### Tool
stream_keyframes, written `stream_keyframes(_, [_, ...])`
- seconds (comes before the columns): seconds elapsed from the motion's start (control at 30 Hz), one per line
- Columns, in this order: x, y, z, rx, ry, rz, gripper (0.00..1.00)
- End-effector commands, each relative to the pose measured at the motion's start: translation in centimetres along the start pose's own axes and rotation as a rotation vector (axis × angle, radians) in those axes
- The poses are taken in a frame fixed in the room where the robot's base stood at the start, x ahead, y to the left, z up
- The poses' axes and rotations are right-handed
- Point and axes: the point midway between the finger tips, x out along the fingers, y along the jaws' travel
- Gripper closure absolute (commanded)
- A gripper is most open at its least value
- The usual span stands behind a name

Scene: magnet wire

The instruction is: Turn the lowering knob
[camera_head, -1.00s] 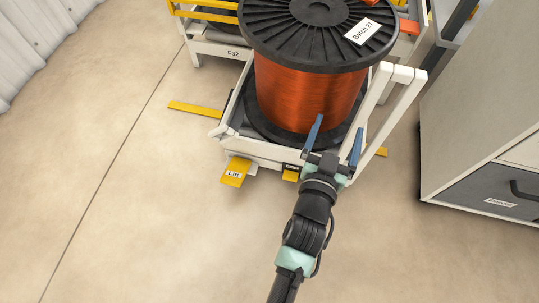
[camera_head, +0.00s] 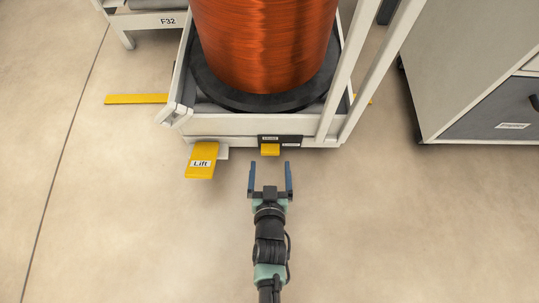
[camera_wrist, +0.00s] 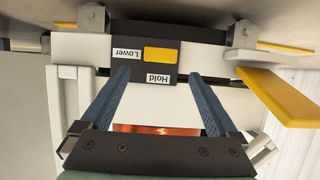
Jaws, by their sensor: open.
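The lowering knob (camera_head: 270,149) is a small yellow block on a black plate at the front of the white cart. In the wrist view the yellow knob (camera_wrist: 161,55) sits on the black plate (camera_wrist: 143,66), between the labels "Lower" and "Hold", which appear upside down. My gripper (camera_head: 270,166) is open and empty, with its two blue fingers pointing at the knob and apart from it. In the wrist view the fingertips (camera_wrist: 157,75) lie on either side of the plate's lower part, short of the knob.
A yellow pedal marked "Lift" (camera_head: 201,160) sticks out left of the knob. The cart (camera_head: 225,127) carries a large copper wire spool (camera_head: 265,45). White posts (camera_head: 365,75) rise at its right. A grey cabinet (camera_head: 475,75) stands right. The floor in front is clear.

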Motion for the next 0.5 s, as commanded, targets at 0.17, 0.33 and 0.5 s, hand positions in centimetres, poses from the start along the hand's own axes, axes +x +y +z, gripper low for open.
stream_keyframes(0.17, [3.6, 0.1, 0.4, 0.000, 0.003, 0.002, 0.05])
stream_keyframes(0.33, [5.5, 0.1, 0.3, 0.001, 0.001, 0.001, 0.05])
stream_keyframes(0.5, [6.2, 0.0, 0.1, 0.000, -0.001, 0.000, 0.05])
